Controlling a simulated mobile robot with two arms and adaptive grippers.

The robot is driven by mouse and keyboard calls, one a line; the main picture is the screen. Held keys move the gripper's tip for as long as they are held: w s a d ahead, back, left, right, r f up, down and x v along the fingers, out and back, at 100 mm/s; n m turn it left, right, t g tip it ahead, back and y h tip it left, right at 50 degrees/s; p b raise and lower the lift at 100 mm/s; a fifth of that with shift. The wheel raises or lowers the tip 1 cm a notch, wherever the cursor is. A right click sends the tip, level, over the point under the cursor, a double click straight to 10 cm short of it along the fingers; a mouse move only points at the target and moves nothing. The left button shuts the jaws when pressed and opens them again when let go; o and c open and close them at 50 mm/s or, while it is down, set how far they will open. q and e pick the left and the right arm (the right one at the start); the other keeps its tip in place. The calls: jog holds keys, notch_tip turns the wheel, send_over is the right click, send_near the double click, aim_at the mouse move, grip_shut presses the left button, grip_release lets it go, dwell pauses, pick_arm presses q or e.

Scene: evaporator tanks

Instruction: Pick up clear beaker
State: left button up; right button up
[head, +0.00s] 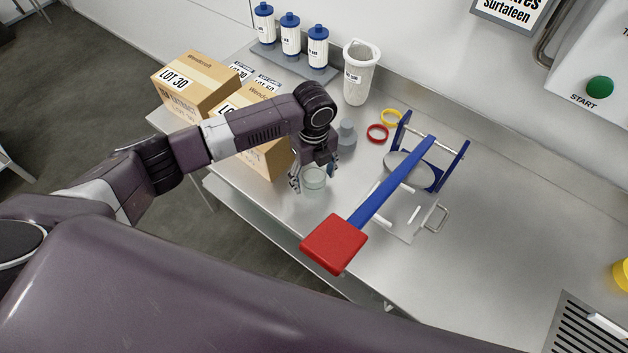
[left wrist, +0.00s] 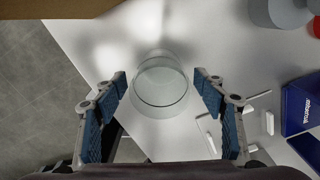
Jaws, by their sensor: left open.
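The clear beaker (head: 314,180) stands upright on the metal table near its front edge in the head view. In the left wrist view the round clear beaker (left wrist: 160,84) lies ahead of and between the fingers. My left gripper (head: 314,176) is just above and behind the beaker, its fingers pointing down. In the left wrist view the two blue-padded fingers of my left gripper (left wrist: 162,105) are spread wide with nothing held between them. I cannot tell whether a finger touches the glass. My right gripper is not in view.
Cardboard boxes (head: 196,83) stand left of my gripper. A blue press with a red-ended lever (head: 335,243) is to the right. Red (head: 377,134) and yellow (head: 391,117) rings and a white jug (head: 358,75) are farther back.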

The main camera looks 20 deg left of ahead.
pick_arm(q)
jog(key=shift+f, duration=0.75)
jog(key=shift+c, duration=0.5)
jog(key=c, duration=1.1)
jog(key=shift+c, duration=0.2)
jog(key=shift+r, duration=0.15)
